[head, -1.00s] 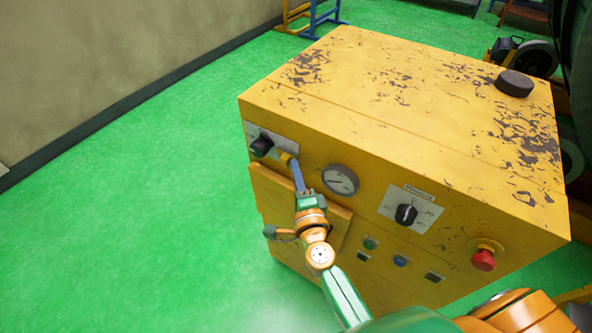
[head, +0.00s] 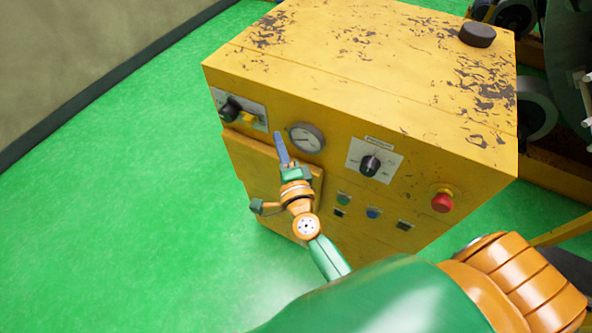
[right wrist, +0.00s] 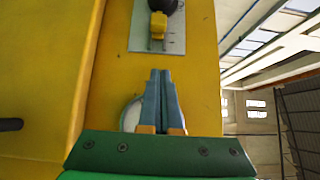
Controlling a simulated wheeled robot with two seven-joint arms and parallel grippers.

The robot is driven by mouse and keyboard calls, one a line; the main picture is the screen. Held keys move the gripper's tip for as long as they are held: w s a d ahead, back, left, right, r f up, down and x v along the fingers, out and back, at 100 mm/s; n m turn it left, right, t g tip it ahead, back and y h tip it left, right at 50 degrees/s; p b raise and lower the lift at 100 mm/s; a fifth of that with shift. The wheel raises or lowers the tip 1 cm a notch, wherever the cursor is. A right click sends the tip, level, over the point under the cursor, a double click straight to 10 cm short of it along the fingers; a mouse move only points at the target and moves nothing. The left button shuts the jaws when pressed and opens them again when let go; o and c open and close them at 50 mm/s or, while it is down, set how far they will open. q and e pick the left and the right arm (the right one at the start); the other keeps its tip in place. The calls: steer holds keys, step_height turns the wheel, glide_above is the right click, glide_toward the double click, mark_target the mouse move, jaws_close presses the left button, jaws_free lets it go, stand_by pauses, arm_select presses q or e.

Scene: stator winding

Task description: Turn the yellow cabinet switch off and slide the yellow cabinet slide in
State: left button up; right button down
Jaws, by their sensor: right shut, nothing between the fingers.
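The yellow cabinet (head: 330,70) stands ahead in the head view, with worn paint on top. A pale plate at its upper left front carries a black knob (head: 230,108) and a small yellow slide piece (head: 248,118) close beside it. The right wrist view shows the knob (right wrist: 170,5) and slide piece (right wrist: 158,23) too, with a short slot running from the slide toward my fingers. My right gripper (head: 279,136) is shut and empty, to the right of and below the plate. Its fingertips (right wrist: 160,73) are apart from the slide piece. My left gripper is out of view.
A round gauge (head: 306,138) is right of my right gripper. Farther right are a black rotary knob (head: 371,166) on its own plate, several small buttons and a red button (head: 442,201). A raised yellow panel (head: 255,158) lies below the plate. Green floor is clear at left.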

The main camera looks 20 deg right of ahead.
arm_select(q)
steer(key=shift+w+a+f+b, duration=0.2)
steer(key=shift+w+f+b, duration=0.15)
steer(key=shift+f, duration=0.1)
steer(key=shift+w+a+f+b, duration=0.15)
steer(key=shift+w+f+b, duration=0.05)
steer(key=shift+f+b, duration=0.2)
arm_select(e)
steer(key=s+a, duration=0.2)
steer(key=s, duration=0.4)
steer(key=shift+s+f, duration=0.2)
steer(key=s+a+f+n+g+y, duration=0.1)
steer(key=s+f+n+g+y, duration=0.15)
steer(key=f+n, duration=0.45)
steer(key=s+a+f+n+g+y, duration=0.1)
steer(key=s+a+f+n+g, duration=0.2)
steer(key=f, duration=0.7)
steer(key=s+f+n+g+y, duration=0.2)
steer(key=s+f+n+g, duration=0.15)
steer(key=f, duration=0.55)
steer(key=s+d+f+n+g+h, duration=0.1)
steer(key=s+d+f+n+g, duration=0.3)
steer(key=s, duration=0.6)
steer(key=s+d+f+n+g+h, duration=0.2)
steer(key=s+d+f+n+g, duration=0.2)
steer(key=s+f, duration=0.5)
steer(key=shift+s+d+n, duration=0.35)
steer(key=shift+s+d, duration=0.7)
steer(key=shift+d, duration=0.1)
